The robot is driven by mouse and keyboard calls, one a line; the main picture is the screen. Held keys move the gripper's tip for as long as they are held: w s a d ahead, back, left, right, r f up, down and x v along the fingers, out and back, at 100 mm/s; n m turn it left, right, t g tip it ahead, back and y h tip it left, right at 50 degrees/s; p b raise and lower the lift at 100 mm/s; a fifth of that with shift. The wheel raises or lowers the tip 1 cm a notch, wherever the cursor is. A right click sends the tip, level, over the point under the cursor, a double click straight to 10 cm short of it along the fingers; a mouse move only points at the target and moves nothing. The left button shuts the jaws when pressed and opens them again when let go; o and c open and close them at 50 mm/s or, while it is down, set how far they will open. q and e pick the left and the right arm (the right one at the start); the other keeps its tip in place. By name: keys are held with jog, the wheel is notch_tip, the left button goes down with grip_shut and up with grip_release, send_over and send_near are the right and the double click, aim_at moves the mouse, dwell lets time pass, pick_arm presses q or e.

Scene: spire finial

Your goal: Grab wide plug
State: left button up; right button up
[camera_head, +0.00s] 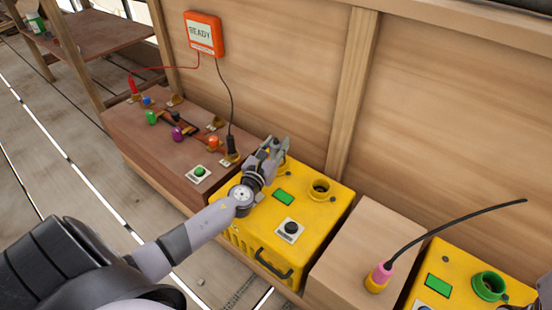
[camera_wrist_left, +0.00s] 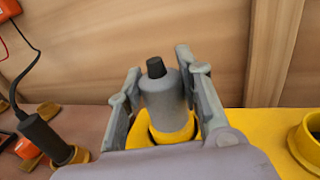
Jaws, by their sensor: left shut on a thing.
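The wide plug is a thick grey cylinder (camera_wrist_left: 168,100) with a black tip, upright in the left wrist view. Its lower end meets a yellow ring (camera_wrist_left: 190,132) on the yellow box; whether it sits inside or just above cannot be told. My left gripper (camera_wrist_left: 166,90) has one finger on each side of the plug and is shut on it. In the head view my left gripper (camera_head: 275,150) is at the back left of the yellow box (camera_head: 255,212) and mostly hides the plug. My right gripper is not in view.
The yellow box has an empty round socket (camera_head: 320,188), a green screen (camera_head: 283,197) and a black button (camera_head: 291,229). A black cabled plug (camera_head: 232,144) stands close by on the left. A pink plug (camera_head: 382,271) stands at right. The wooden wall is close behind.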

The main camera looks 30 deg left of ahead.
pick_arm(q)
grip_shut()
jog(key=shift+r, duration=0.1)
dwell(0.3)
